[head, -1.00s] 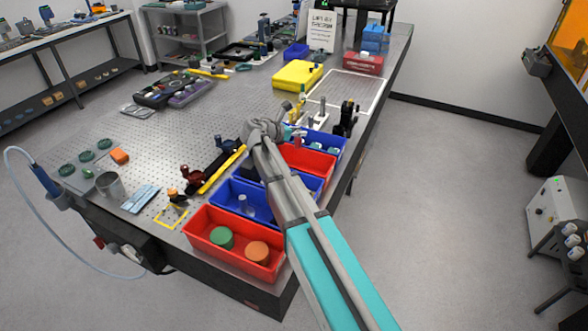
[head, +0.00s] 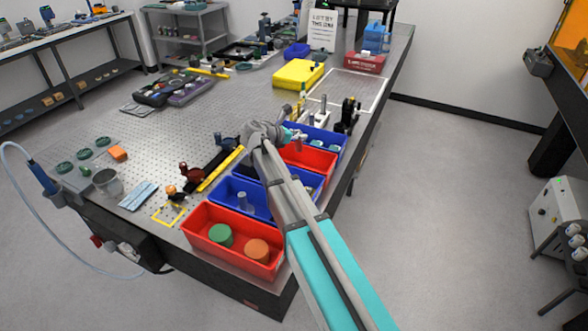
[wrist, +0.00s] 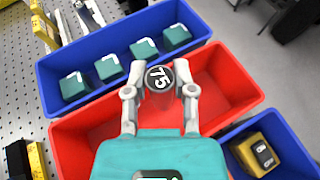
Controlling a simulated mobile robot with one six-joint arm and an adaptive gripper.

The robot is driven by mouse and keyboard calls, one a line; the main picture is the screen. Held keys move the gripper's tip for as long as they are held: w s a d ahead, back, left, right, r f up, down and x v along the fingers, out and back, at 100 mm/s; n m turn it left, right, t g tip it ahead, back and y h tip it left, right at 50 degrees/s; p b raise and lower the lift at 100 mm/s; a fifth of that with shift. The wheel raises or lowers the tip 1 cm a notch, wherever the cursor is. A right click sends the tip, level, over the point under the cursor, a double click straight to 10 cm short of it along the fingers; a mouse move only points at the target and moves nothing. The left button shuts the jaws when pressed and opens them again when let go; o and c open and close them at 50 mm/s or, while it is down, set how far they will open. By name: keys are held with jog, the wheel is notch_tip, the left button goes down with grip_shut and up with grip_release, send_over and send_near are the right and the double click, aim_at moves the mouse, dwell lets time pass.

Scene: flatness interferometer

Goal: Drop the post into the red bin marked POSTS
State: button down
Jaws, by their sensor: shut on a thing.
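My gripper (wrist: 160,92) is shut on a dark post (wrist: 159,78), seen nearly end-on in the wrist view with a white "75" on its top. The post is between the two fingertips, over a red bin (wrist: 225,75). The bin floor that shows looks bare; the post and gripper hide part of it. In the head view this red bin (head: 318,160) lies between two blue bins, partly behind my arm. No POSTS marking is readable. My gripper (head: 291,136) is partly hidden there, and I cannot make out the post.
A blue bin (wrist: 52,68) with several teal blocks adjoins the red one. Another blue bin (wrist: 283,125) holds a yellow-and-black block. A nearer red bin (head: 190,232) holds green and orange cylinders. Mounts and small posts stand on the perforated table (head: 150,150) beside the bins.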

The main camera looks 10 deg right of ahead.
aim_at(299, 151)
jog(key=shift+f+b, duration=1.45)
jog(key=shift+f, duration=0.3)
jog(key=shift+c, duration=1.8)
grip_release()
jog(key=shift+s+r, duration=0.1)
jog(key=shift+r, duration=0.05)
